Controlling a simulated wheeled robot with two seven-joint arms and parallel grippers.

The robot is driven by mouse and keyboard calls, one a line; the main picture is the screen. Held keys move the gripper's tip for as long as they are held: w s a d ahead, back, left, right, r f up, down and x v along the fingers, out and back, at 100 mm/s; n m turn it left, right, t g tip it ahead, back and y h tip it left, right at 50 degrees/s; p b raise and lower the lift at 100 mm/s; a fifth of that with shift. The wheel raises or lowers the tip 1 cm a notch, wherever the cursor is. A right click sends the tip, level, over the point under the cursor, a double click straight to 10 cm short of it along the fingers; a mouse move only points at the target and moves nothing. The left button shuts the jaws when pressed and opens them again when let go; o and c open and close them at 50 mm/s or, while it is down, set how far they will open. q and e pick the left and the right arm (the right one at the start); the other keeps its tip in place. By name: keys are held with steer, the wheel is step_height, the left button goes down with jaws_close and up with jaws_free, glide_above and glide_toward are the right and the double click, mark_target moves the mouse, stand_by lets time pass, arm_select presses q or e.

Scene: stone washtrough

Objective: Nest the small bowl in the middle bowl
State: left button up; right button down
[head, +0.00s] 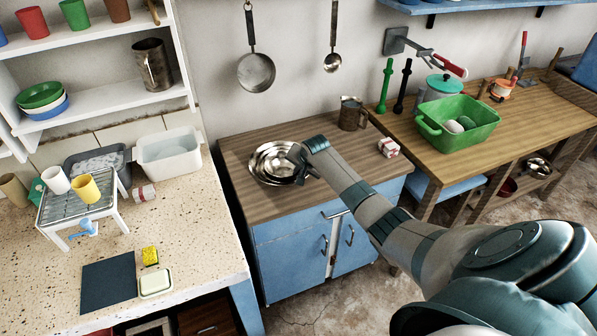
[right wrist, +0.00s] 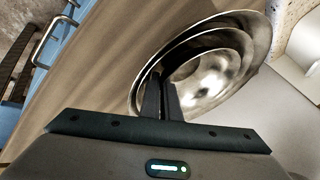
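Shiny metal bowls (head: 256,163) sit one inside another on the wooden top of the blue cabinet in the head view. In the right wrist view they show as nested rims, with the small bowl (right wrist: 205,75) innermost, the middle bowl (right wrist: 243,45) around it and a larger bowl (right wrist: 262,30) outermost. My right gripper (head: 297,157) is at the right side of the bowls. Its two dark fingers (right wrist: 162,90) are close together at the near rim of the small bowl and look shut on it. The fingers hide part of that rim. My left gripper is not in view.
A brown metal mug (head: 352,114) and a red-and-white packet (head: 388,147) stand on the same top. A pan (head: 256,72) and a ladle (head: 332,62) hang on the wall behind. The stone counter (head: 200,235) lies to the left; the cabinet top's front is clear.

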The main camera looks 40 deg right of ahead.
steer(key=shift+f, duration=0.1)
steer(key=c, duration=1.9)
jaws_free()
steer(key=shift+c, duration=0.2)
steer(key=o, duration=0.4)
steer(key=shift+s+f, duration=0.15)
steer(key=shift+s, duration=0.05)
steer(key=shift+w+r+p, duration=0.1)
steer(key=shift+r+p, duration=1)
steer(key=shift+p, duration=0.15)
step_height(320, 180, up, 3)
steer(key=p, duration=0.3)
steer(key=shift+w, duration=0.1)
steer(key=shift+r+p, duration=0.65)
steer(key=shift+r, duration=0.45)
